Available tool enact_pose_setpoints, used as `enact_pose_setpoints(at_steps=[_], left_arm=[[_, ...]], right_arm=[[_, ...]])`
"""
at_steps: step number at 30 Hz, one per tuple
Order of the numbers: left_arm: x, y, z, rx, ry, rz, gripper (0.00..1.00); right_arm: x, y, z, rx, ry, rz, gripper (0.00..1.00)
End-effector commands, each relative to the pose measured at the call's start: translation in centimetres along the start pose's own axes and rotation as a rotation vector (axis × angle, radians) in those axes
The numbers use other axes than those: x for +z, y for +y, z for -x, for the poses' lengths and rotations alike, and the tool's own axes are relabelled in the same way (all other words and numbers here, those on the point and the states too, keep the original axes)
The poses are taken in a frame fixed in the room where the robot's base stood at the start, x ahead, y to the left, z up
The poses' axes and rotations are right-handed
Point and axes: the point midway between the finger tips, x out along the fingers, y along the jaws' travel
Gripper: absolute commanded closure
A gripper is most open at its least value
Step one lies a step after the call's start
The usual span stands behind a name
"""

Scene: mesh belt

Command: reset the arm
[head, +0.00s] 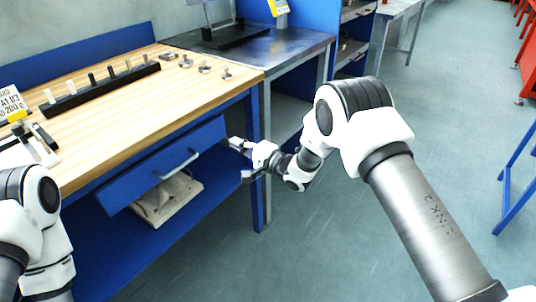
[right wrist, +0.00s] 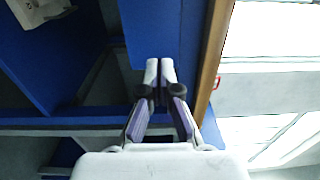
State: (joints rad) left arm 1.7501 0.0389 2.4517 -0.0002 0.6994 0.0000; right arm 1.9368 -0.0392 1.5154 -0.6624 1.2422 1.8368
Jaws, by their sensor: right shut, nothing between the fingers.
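My right gripper (head: 240,160) is beside the right end of the blue drawer (head: 165,165), near the front leg of the workbench. In the right wrist view its two fingers (right wrist: 160,72) are together with nothing between them. The drawer has a silver bar handle (head: 178,164), and the gripper is apart from that handle. My left arm shows at the left edge of the head view. White and black parts (head: 38,143) over the bench there look like my left gripper, but its finger opening is not clear.
The wooden bench top (head: 130,105) holds a black rack (head: 102,89) with several pegs and several small metal parts (head: 204,67). A yellow-and-white sign (head: 12,104) stands at left. Open floor (head: 300,245) lies at right.

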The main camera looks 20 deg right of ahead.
Motion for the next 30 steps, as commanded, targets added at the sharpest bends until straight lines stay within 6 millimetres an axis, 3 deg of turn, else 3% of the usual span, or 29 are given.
enact_pose_setpoints(at_steps=[3, 6, 13, 16, 20, 23, 24, 27, 30], left_arm=[[-0.1, 0.0, 0.2, 0.000, 0.002, 0.001, 0.39], [-0.1, 0.0, 0.2, 0.000, 0.002, 0.002, 0.39], [-0.1, 0.0, 0.3, 0.000, 0.002, 0.001, 0.39], [-0.1, 0.0, 0.2, 0.000, 0.002, 0.001, 0.39], [-0.1, 0.0, 0.2, 0.000, 0.002, 0.001, 0.39], [-0.1, 0.0, 0.2, 0.000, 0.002, 0.001, 0.39], [-0.1, 0.0, 0.2, 0.000, 0.002, 0.001, 0.39], [-0.1, 0.0, 0.3, 0.000, 0.002, 0.001, 0.39], [-0.1, 0.0, 0.3, 0.000, 0.002, 0.001, 0.39]], right_arm=[[-0.1, 0.1, 3.3, 0.003, 0.002, -0.004, 1.00], [0.0, 0.2, 5.3, 0.003, 0.002, -0.003, 1.00], [0.1, 0.2, 6.7, 0.003, -0.001, -0.001, 1.00], [0.5, 1.9, 7.1, 0.024, -0.003, -0.017, 1.00], [2.7, 8.1, 10.2, 0.149, 0.028, -0.118, 1.00], [4.8, 14.8, 15.3, 0.365, 0.114, -0.139, 1.00], [5.8, 17.3, 17.8, 0.471, 0.137, -0.108, 1.00], [8.5, 22.4, 24.9, 0.751, 0.142, 0.013, 1.00], [11.4, 25.3, 32.1, 1.021, 0.059, 0.154, 1.00]])
